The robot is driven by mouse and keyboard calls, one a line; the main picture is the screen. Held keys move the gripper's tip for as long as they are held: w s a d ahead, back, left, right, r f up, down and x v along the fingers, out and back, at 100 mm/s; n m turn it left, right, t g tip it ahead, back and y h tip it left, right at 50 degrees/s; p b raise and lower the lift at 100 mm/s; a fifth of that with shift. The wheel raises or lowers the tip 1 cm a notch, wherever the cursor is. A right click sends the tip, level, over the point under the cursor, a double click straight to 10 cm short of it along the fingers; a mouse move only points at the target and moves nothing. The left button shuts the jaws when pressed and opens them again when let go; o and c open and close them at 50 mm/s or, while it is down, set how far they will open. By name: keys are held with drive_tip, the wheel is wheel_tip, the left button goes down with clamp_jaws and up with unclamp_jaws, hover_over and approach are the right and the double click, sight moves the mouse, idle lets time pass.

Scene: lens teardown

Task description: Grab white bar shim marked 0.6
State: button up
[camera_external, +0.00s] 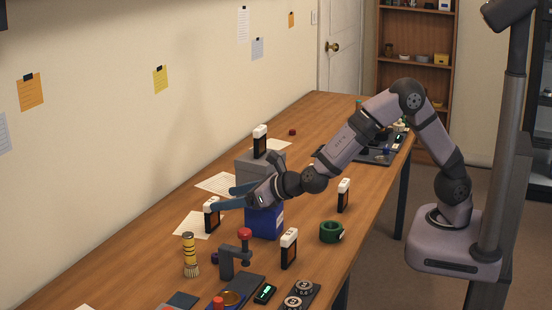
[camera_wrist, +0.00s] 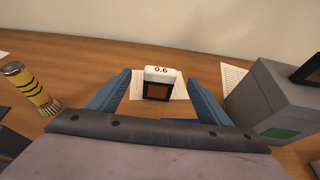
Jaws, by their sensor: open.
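The white bar shim marked 0.6 (camera_wrist: 161,72) stands upright on the table in the wrist view, a white cap over a dark frame with an orange-brown middle. It also shows in the external view (camera_external: 212,206), left of my gripper (camera_external: 231,195). My gripper is open with nothing held. In the wrist view its two blue fingers (camera_wrist: 160,80) lie left and right of the shim, which shows centred in the gap beyond them. I cannot tell whether the fingertips reach level with it.
A grey box (camera_wrist: 285,105) stands close right of the fingers; a striped brush (camera_wrist: 30,88) stands left. A blue box (camera_external: 265,221) is beneath my wrist. Similar white-capped pieces stand on the grey box (camera_external: 260,140) and table (camera_external: 289,247). A green ring (camera_external: 331,232) lies right.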

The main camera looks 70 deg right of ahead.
sight(211, 201)
drive_tip(key=shift+p+x, duration=0.6)
drive_tip(key=shift+x, duration=1.8)
drive_tip(key=shift+d, duration=0.1)
drive_tip(key=shift+c, duration=0.4)
drive_tip(key=shift+r, duration=0.1)
drive_tip(key=c, duration=1.1)
drive_tip(key=shift+o, duration=0.2)
drive_tip(key=shift+r, duration=0.1)
wheel_tip(211, 201, up, 10)
drive_tip(key=p, duration=0.1)
